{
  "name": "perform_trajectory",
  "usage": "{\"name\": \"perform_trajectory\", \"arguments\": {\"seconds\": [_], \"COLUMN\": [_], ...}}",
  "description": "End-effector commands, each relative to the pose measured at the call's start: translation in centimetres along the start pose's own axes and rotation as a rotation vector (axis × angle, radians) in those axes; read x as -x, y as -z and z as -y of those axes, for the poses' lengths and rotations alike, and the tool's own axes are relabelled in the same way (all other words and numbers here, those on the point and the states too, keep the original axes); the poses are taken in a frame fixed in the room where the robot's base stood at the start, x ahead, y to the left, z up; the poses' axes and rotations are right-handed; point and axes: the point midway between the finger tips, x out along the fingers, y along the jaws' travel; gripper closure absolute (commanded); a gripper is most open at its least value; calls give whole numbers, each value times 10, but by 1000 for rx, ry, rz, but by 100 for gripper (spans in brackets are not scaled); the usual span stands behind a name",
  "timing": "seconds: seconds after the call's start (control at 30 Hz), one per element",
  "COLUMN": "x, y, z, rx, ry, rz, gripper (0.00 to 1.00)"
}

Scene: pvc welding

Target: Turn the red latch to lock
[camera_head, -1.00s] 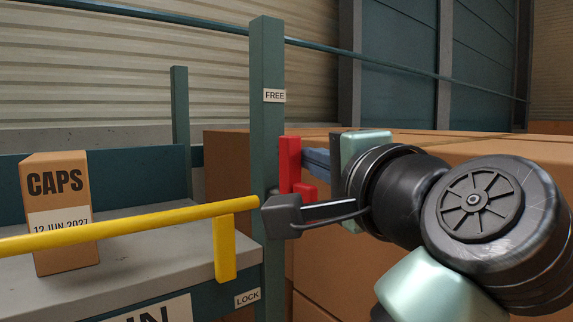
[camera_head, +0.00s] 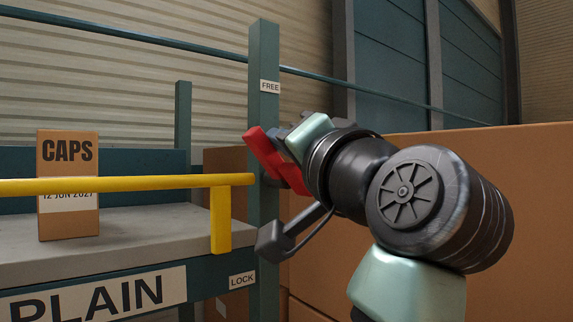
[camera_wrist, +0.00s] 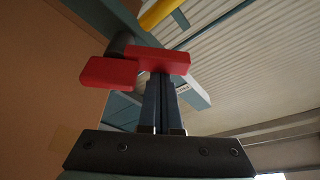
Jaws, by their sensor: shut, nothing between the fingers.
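The red latch (camera_head: 264,152) is on the green post (camera_head: 264,95), tilted with its upper end leaning left, between the FREE label (camera_head: 270,87) above and the LOCK label (camera_head: 242,280) below. My gripper (camera_head: 279,133) is beside the latch's upper right side in the head view, its tips partly hidden. In the wrist view the latch (camera_wrist: 158,60) lies across the ends of my shut fingers (camera_wrist: 160,78). The fingers hold nothing. They look close against the latch, but I cannot tell whether they touch it.
A yellow bar (camera_head: 120,185) runs left from the post across the shelf, with a yellow tab hanging at its right end. A CAPS box (camera_head: 68,165) stands on the shelf (camera_head: 150,235). Large brown boxes (camera_head: 510,190) fill the space behind my arm.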

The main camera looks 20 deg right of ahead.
Motion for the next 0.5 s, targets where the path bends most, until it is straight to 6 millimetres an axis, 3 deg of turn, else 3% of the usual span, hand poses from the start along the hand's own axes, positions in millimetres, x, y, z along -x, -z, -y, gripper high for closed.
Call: {"name": "perform_trajectory", "arguments": {"seconds": [0.5], "x": [10], "y": [-27], "z": [-2], "rx": [457], "ry": [158], "rz": [1], "gripper": [100]}}
